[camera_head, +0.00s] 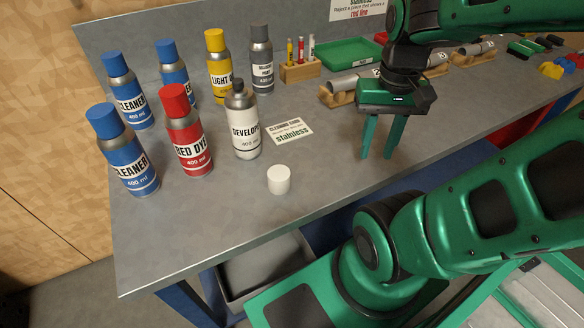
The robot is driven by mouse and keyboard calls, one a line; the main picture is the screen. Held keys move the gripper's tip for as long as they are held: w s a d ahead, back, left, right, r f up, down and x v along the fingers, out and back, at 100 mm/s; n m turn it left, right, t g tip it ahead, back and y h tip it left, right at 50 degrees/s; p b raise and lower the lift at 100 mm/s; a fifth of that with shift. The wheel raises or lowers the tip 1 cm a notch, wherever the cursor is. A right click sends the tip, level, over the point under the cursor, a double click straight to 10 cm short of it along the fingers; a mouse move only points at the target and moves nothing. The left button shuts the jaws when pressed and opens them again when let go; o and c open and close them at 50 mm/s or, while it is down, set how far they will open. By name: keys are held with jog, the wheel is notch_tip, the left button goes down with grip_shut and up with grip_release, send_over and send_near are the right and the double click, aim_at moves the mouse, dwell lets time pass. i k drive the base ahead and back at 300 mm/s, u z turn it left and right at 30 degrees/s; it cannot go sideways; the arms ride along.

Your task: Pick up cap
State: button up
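A small white cap (279,179) sits on the grey bench top, in front of the developer can. The white developer can (243,126) stands upright behind it without a cap, its dark nozzle showing. My gripper (378,156) points down to the right of the cap, apart from it. Its two green fingers are spread with a gap between them, and nothing shows between them.
The red dye can (189,134) and several blue cleaner cans (132,157) stand to the left. A yellow can (218,70) and a grey can (262,62) stand behind. A "stainless" card (290,132) lies near the cap. The bench's front edge (235,242) is close; the front-left bench top is clear.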

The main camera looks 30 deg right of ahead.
aim_at(279, 175)
jog(key=k, duration=1.5)
jog(key=u, duration=0.45)
jog(key=i, duration=1)
jog(key=z, duration=0.05)
